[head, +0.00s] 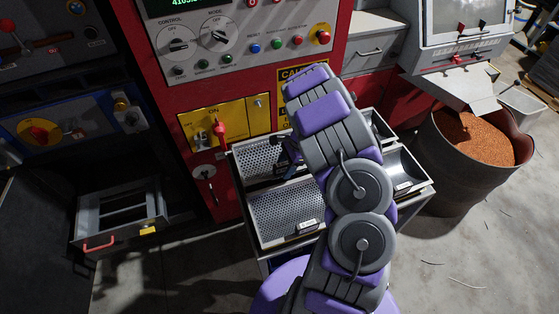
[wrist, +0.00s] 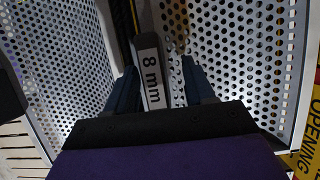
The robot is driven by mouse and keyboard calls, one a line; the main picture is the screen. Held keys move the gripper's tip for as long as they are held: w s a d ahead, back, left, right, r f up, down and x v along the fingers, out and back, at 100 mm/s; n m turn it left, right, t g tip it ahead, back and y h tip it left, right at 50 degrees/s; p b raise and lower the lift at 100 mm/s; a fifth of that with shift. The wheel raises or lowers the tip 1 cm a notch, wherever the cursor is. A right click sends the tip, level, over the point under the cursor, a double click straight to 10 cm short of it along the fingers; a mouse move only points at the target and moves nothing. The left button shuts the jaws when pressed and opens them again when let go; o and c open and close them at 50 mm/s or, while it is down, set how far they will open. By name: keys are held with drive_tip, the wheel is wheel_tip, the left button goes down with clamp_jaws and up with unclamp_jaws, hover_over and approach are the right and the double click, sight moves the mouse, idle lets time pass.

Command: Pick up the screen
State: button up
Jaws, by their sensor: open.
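Two perforated metal screens show in the head view: the rear screen (head: 257,160) and the front screen (head: 280,212), which has a small white label. They lie in a metal stand (head: 262,243). My gripper (head: 287,158) is low over the rear screen, partly hidden by my arm. In the wrist view a perforated sheet lies on the left (wrist: 55,60) and another on the right (wrist: 240,50). A grey tab labelled "8 mm" (wrist: 150,72) stands between my open fingers (wrist: 160,90). I cannot tell whether a finger touches it.
A red control panel (head: 245,85) with a yellow plate and red lever (head: 219,132) rises behind the stand. An open drawer (head: 120,213) is at left. A bin of copper granules (head: 474,137) stands at right. The floor at lower right is mostly clear, with a few wire scraps.

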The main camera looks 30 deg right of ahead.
drive_tip(key=shift+w+a+f, duration=0.1)
drive_tip(key=shift+a+f, duration=0.1)
drive_tip(key=shift+a, duration=0.4)
drive_tip(key=shift+a+f, duration=0.15)
drive_tip(key=shift+a, duration=0.65)
drive_tip(key=shift+d+f, duration=0.15)
drive_tip(key=shift+d, duration=1)
drive_tip(key=c, duration=0.5)
drive_tip(key=shift+a, duration=0.3)
drive_tip(key=c, duration=0.3)
drive_tip(key=shift+a, duration=0.65)
clamp_jaws()
drive_tip(key=shift+d, duration=0.7)
drive_tip(key=shift+a, duration=0.4)
